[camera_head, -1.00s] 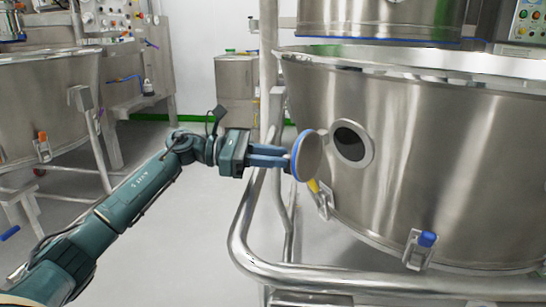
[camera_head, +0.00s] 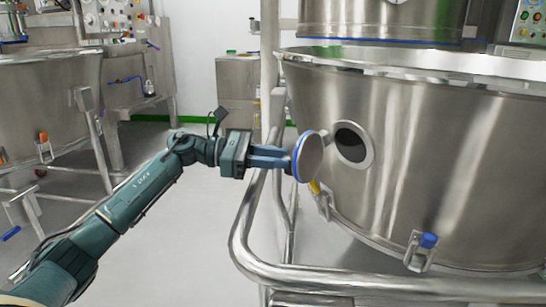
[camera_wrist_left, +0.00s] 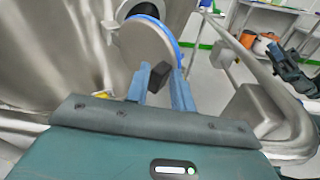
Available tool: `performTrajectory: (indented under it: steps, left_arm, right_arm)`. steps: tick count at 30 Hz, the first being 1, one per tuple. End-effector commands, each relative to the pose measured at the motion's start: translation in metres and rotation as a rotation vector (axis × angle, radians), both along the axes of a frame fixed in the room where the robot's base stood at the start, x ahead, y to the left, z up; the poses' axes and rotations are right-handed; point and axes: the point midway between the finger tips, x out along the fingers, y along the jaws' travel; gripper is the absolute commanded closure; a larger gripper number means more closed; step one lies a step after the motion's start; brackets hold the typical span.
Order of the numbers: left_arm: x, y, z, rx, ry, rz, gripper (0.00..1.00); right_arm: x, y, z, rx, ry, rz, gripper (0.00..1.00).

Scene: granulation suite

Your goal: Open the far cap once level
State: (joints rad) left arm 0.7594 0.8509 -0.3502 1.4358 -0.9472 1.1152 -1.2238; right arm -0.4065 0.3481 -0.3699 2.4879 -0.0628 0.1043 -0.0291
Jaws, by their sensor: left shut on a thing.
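The round cap (camera_head: 309,157), steel with a blue rim, stands swung out from a round port (camera_head: 352,143) in the wall of the large steel bowl (camera_head: 440,150). The port's dark opening shows. My left gripper (camera_head: 287,160) reaches in from the left at the cap's outer side. In the left wrist view the cap (camera_wrist_left: 146,48) is in front of my fingers (camera_wrist_left: 164,88), which are shut on a dark block (camera_wrist_left: 159,75) at the cap's edge.
A curved steel tube frame (camera_head: 245,225) runs below and beside my left forearm. A yellow-handled clamp (camera_head: 315,187) and a blue-handled clamp (camera_head: 427,241) sit low on the bowl. Another steel vessel (camera_head: 45,100) stands at left. Open floor (camera_head: 180,230) lies between.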

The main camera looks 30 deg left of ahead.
Motion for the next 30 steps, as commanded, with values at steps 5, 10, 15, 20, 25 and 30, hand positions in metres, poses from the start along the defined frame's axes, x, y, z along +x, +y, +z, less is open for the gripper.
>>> performTrajectory:
  steps: [5,10,15,20,25,30]
  left_arm:
    - [0.0183,0.0087,0.0096,-0.04,-0.024,0.093,1.0]
    - [0.0183,0.0086,0.0096,-0.04,-0.024,0.093,1.0]
    - [0.0183,0.0091,0.0097,-0.042,-0.024,0.094,0.53]
    - [0.0182,0.0099,0.0097,-0.041,-0.025,0.095,0.53]
    - [0.0181,0.0103,0.0097,-0.041,-0.025,0.096,0.54]
    - [0.0181,0.0104,0.0098,-0.041,-0.024,0.097,0.56]
  right_arm:
    - [0.0,0.0001,0.0001,0.0,0.001,0.0,1.0]
    - [-0.0001,0.0002,0.0,0.0,0.001,0.0,1.0]
    - [0.0,0.0002,-0.0002,-0.001,0.002,0.001,1.0]
    - [0.0,0.0003,-0.0003,-0.001,0.002,0.001,1.0]
    - [0.0,0.0003,-0.0003,-0.001,0.002,0.001,1.0]
    - [0.0001,0.0003,-0.0004,-0.001,0.002,0.001,1.0]
